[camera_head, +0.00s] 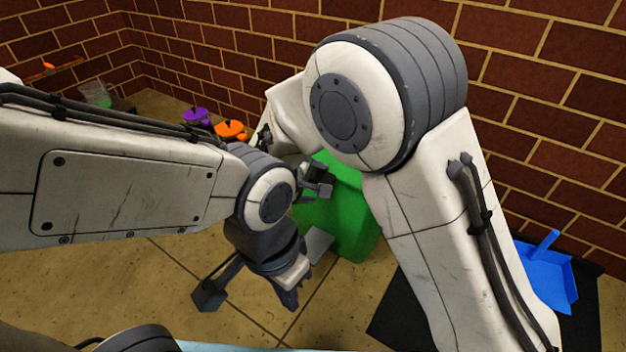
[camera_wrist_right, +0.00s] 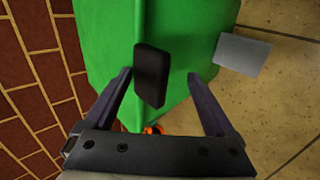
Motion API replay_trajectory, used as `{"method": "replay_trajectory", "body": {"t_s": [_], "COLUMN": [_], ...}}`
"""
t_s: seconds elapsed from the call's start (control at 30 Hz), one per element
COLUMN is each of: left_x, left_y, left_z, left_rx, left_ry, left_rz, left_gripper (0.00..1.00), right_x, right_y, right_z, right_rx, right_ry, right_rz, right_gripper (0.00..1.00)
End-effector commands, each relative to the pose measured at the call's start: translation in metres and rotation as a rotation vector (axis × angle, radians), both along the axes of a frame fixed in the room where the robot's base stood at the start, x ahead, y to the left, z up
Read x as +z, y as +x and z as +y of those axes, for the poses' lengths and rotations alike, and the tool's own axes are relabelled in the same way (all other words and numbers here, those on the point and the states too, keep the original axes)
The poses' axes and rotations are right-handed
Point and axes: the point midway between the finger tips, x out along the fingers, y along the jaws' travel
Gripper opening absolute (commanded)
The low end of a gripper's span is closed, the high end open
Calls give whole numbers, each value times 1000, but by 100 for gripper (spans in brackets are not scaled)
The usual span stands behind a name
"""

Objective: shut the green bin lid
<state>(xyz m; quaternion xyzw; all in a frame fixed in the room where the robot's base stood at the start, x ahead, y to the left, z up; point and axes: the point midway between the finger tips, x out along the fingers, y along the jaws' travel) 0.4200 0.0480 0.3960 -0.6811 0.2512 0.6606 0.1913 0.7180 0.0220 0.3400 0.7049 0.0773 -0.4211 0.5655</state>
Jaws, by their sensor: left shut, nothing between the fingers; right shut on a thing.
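The green bin (camera_head: 340,225) stands on the tiled floor by the brick wall, partly hidden behind my arms. Its green surface fills the upper middle of the right wrist view (camera_wrist_right: 185,35), with a dark block-like handle (camera_wrist_right: 152,75). I cannot tell the lid's angle, as my right arm covers the bin's top. My right gripper (camera_wrist_right: 158,76) has its fingers on either side of the handle and is shut on it; in the head view it is mostly hidden. My left gripper (camera_head: 288,292) is shut and empty, in front of the bin and lower in the picture.
A light grey plate (camera_head: 318,245) juts out at the bin's foot; it shows in the right wrist view (camera_wrist_right: 242,53). Purple (camera_head: 197,117) and orange (camera_head: 231,130) pots stand left of the bin. A blue dustpan (camera_head: 548,275) lies on a black mat (camera_head: 400,320) at right.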

Motion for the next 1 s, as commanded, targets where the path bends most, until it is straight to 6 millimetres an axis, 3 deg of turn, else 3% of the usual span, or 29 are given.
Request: {"method": "replay_trajectory", "body": {"t_s": [0.03,0.33,0.47,0.6,1.0], "left_x": [-1,6,22,45,74], "left_y": [0,0,0,0,0], "left_z": [0,0,0,0,0], "left_rx": [0,0,0,0,0], "left_ry": [0,0,0,0,0], "left_rz": [0,0,0,0,0], "left_gripper": [0,0,0,0,0], "right_x": [-11,-3,17,50,95], "right_y": [-6,-7,-5,-1,-42], "right_z": [-3,-1,0,0,-75], "right_rx": [-8,-6,-3,0,-1], "right_ry": [1,2,2,2,1], "right_rz": [24,22,17,7,3], "right_gripper": [52,52,52,52,52]}}
